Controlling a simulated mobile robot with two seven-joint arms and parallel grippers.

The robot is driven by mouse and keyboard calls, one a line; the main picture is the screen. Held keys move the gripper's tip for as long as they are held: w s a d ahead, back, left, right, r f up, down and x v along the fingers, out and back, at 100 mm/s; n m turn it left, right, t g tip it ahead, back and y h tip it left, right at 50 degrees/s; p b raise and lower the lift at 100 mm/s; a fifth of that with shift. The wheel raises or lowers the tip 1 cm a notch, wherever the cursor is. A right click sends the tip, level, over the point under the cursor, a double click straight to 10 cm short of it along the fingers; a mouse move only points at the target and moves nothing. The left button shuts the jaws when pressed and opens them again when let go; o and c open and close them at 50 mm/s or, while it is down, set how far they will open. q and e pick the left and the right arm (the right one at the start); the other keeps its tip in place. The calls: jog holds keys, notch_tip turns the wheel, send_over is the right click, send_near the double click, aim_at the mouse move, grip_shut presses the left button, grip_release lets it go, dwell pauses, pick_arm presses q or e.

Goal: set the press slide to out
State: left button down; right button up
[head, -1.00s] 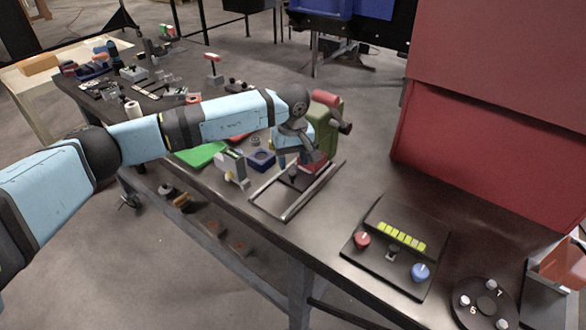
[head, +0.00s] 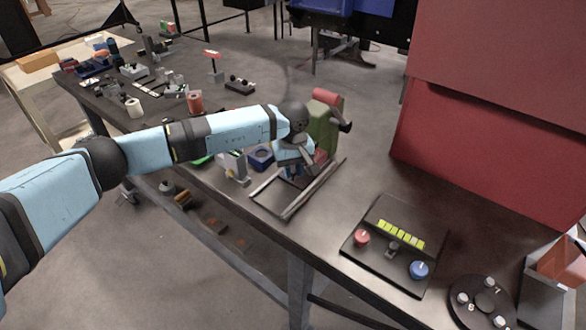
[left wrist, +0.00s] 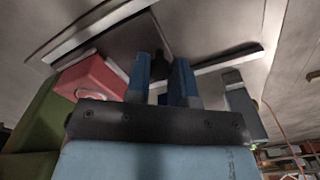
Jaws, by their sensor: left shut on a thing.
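The press (head: 322,128) has a green body with a red-pink roller on top. It stands at the back end of a flat slide frame with two pale rails (head: 310,190) on the table. A red block, the press's lower part (left wrist: 92,77), shows beside my gripper in the left wrist view. My left gripper (head: 291,174) is low over the press end of the rails. In the left wrist view its two blue fingers (left wrist: 163,78) are closed about a small dark knob (left wrist: 160,66) over the slide. The gripper and wrist partly hide the slide in the head view.
A blue square holder (head: 260,157) and a white-grey device (head: 234,165) stand close to the left of the rails. A control panel (head: 372,265) and a round dial plate (head: 484,300) lie to the right. A large red cabinet (head: 490,150) stands behind.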

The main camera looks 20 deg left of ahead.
pick_arm(q)
jog(key=s+a, duration=0.1)
jog(key=s, duration=0.3)
jog(key=s+a, duration=0.2)
jog(key=s, duration=0.2)
jog(key=s+a, duration=0.1)
jog(key=s, duration=0.3)
jog(key=shift+s+a, duration=0.15)
jog(key=shift+a, duration=0.15)
jog(key=shift+f, duration=0.1)
jog(key=shift+s, duration=0.1)
jog(key=c, duration=1.2)
grip_release()
jog(key=shift+o, duration=1.1)
jog(key=shift+s, duration=0.15)
